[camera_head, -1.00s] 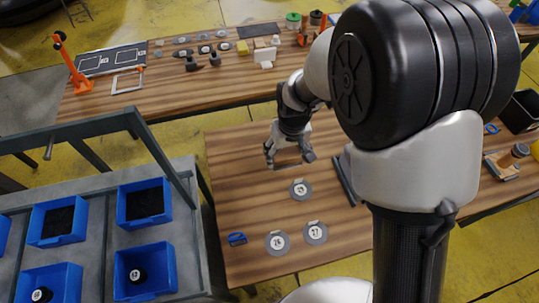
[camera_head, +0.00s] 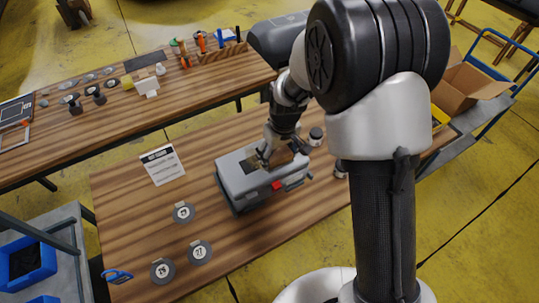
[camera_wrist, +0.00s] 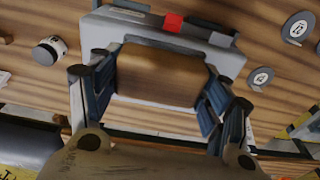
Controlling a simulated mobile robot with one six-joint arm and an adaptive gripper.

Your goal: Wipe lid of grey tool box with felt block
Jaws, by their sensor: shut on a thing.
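My gripper (camera_head: 274,153) is over the lid, pointing down. It is shut on the brown felt block (camera_wrist: 158,78), which sits between the fingers in the wrist view. The block is at the lid's surface or just above it; I cannot tell whether it touches. My gripper and the block hide part of the lid.
A white printed card (camera_head: 162,165) lies left of the box. Several numbered grey discs (camera_head: 183,212) and a blue-handled item (camera_head: 117,276) lie at the front left. A small jar (camera_head: 316,136) stands right of the box. Another table (camera_head: 120,115) with tools is behind.

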